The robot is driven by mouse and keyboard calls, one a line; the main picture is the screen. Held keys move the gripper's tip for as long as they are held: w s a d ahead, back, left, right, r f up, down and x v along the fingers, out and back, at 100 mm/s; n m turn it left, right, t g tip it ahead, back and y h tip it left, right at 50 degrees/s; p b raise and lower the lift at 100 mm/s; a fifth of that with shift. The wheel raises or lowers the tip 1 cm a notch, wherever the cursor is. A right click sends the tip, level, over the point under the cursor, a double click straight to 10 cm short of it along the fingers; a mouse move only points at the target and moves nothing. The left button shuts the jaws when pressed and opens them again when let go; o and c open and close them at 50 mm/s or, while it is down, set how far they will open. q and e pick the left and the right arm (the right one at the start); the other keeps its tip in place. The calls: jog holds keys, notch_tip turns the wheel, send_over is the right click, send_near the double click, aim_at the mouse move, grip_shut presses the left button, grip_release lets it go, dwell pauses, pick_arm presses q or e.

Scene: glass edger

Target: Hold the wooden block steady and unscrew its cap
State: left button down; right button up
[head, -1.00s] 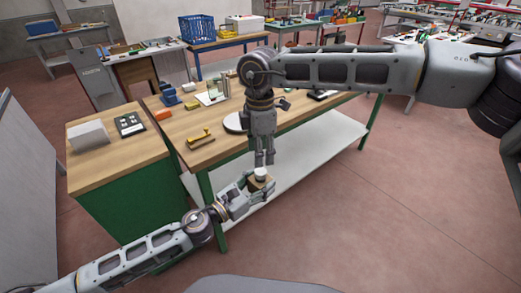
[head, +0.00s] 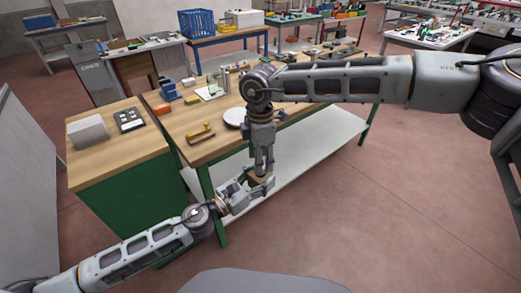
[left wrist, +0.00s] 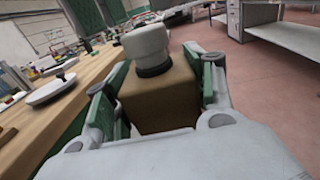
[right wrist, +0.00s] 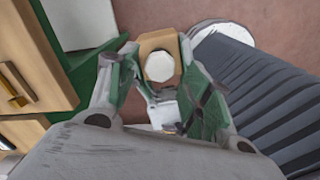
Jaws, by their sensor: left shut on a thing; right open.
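The wooden block (left wrist: 158,98) is brown, with a white cap (left wrist: 147,47) above a dark ring on its top. My left gripper (head: 254,186) is shut on the block, its green pads on two opposite sides, and holds it upright off the table's front edge. My right gripper (head: 263,168) points down over the block. In the right wrist view its open fingers (right wrist: 160,62) show on either side of the white cap (right wrist: 160,67), with the block (right wrist: 158,40) beneath. Contact with the cap cannot be made out. In the head view the fingers mostly hide the cap.
A wooden workbench (head: 205,150) with a white lower shelf (head: 310,150) stands just behind the grippers. A white round plate (head: 233,117) and a yellow-handled tool (head: 200,134) lie on it. A green cabinet (head: 125,195) stands left. The floor at right is clear.

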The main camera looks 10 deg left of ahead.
aim_at(261, 178)
jog(key=shift+f, duration=1.6)
jog(key=c, duration=1.1)
jog(key=shift+n, duration=0.3)
